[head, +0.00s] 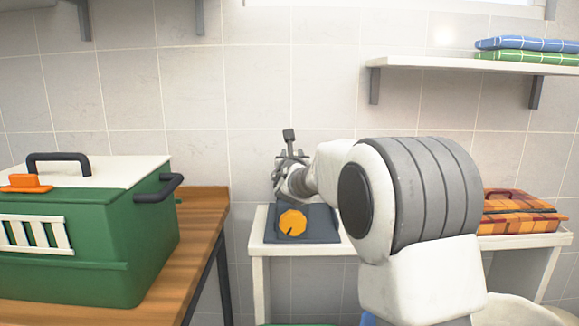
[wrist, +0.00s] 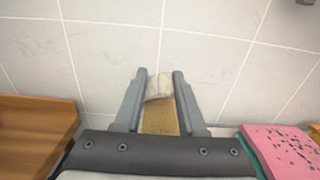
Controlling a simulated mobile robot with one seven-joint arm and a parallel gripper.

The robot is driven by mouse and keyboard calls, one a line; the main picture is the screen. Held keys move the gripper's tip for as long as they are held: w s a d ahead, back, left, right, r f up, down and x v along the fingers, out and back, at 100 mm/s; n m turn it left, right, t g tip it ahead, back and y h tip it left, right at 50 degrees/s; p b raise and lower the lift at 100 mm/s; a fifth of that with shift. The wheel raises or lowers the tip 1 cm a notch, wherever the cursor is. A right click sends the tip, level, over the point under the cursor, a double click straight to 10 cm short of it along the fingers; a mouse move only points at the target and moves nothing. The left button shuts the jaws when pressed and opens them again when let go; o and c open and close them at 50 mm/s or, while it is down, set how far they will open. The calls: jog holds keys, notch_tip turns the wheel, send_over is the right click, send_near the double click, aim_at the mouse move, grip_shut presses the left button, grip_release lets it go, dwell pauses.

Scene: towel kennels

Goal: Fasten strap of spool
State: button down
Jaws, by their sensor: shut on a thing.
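My gripper (head: 290,157) is raised near the tiled wall, above a low white table. In the wrist view its two grey fingers (wrist: 160,84) are shut on a tan strip with a pale end, which looks like the strap (wrist: 160,115). The strip runs down out of sight behind the dark gripper body. I cannot make out the strip in the head view. An orange round piece with a dark mark (head: 292,222) lies on a dark grey flat item (head: 322,232) on the table. I cannot tell for sure which thing is the spool.
A green carrier with a white lid (head: 110,245) stands on a wooden bench (head: 205,230) at left. An orange plaid item (head: 510,212) lies on the white table (head: 258,262) at right. Folded towels (head: 525,48) lie on a wall shelf (head: 460,64). A pink spotted item (wrist: 285,148) shows at lower right.

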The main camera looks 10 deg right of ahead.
jog(key=shift+d+f+m+b, duration=0.3)
jog(key=shift+f+m+b, duration=0.1)
jog(key=shift+m+b, duration=0.4)
jog(key=c, duration=0.5)
grip_release()
jog(key=shift+s+r, duration=0.1)
jog(key=shift+s, duration=0.15)
jog(key=s+a, duration=0.1)
jog(key=s, duration=0.4)
jog(key=s+a+p, duration=0.1)
jog(key=s, duration=0.5)
jog(key=s+a+p, duration=0.1)
jog(key=s, duration=0.4)
jog(key=shift+s+a, duration=0.2)
jog(key=shift+s, duration=0.15)
